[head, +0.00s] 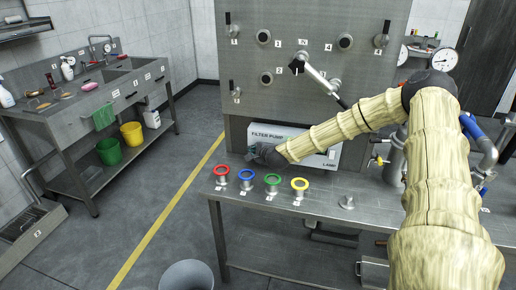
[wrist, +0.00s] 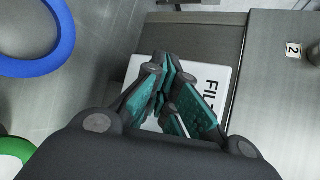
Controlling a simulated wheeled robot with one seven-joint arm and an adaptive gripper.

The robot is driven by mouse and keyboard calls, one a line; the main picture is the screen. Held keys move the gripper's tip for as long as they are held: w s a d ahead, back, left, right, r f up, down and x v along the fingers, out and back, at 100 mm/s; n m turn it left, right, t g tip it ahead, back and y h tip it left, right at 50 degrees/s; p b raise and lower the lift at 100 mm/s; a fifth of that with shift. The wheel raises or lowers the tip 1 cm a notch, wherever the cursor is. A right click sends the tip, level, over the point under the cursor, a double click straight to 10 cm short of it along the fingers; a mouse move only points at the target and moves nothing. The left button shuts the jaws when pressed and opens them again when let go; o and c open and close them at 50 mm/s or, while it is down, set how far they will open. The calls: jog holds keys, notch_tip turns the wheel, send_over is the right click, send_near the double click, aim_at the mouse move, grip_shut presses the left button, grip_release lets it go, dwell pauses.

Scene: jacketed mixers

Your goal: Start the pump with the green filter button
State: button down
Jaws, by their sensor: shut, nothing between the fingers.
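The white control box (head: 332,158), labelled FILTER PUMP on its upper left and LAMP on its lower right, stands at the back of the steel bench against the panel. Its face also shows in the wrist view (wrist: 218,76) with part of the label. My gripper (head: 254,152) is at the left part of the box face, under the label. In the wrist view my gripper (wrist: 167,75) has its teal-padded fingers shut together, with nothing between them, pointing at the box. I cannot make out the green filter button; the fingers cover that part of the face. Contact cannot be told.
Red (head: 221,171), blue (head: 246,174), green (head: 272,179) and yellow (head: 300,184) rings stand on the bench's front left. A steel panel (head: 270,50) with knobs and a lever rises behind. Pipes and valves are right of my arm. A sink bench (head: 70,115) is far left.

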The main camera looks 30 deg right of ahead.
jog(key=shift+s+a, duration=0.3)
jog(key=shift+a, duration=0.05)
jog(key=shift+s+a, duration=0.1)
jog(key=shift+s+a, duration=1.55)
jog(key=shift+a, duration=0.25)
